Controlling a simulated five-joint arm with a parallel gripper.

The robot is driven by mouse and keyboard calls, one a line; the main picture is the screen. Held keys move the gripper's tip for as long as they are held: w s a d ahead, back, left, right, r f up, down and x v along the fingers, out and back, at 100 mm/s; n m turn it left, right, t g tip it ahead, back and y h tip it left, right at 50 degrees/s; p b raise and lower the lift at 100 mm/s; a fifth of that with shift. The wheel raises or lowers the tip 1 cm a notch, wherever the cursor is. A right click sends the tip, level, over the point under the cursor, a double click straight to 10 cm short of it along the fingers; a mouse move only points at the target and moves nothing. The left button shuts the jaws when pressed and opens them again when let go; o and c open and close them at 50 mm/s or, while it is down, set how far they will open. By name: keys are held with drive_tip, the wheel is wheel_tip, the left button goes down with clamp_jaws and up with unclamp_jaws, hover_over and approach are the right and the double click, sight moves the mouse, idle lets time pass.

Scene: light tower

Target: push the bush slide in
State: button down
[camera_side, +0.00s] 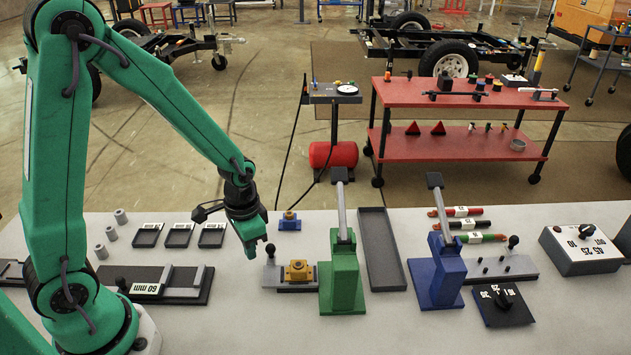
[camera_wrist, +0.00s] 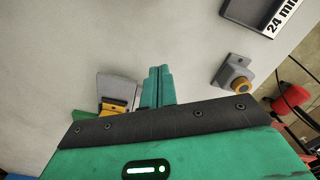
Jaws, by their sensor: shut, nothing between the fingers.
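The bush slide appears to be the grey plate (camera_side: 276,278) with a black knob, at the left of the green press (camera_side: 342,275). A brass-yellow block (camera_side: 298,270) sits on it, beside the press. My gripper (camera_side: 251,250) is shut and empty, pointing down just left of the black knob (camera_side: 270,249). In the side view I cannot tell whether it touches the slide. In the wrist view my shut fingers (camera_wrist: 158,72) show beside a grey plate (camera_wrist: 117,87) and a yellow block (camera_wrist: 114,107), both partly hidden by my gripper body.
A dark tray (camera_side: 380,245) lies right of the green press. A blue press (camera_side: 436,265) stands further right. A fixture marked 60 mm (camera_side: 150,287) is at left. Bare bench lies between it and my gripper.

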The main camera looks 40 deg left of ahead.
drive_tip(key=shift+w+d, duration=3.7)
drive_tip(key=shift+w, duration=0.05)
idle(1.8)
drive_tip(key=shift+r, duration=0.15)
drive_tip(key=shift+s+a+r, duration=0.55)
drive_tip(key=shift+r, duration=0.25)
drive_tip(key=shift+r, duration=0.2)
drive_tip(key=shift+r, duration=2.35)
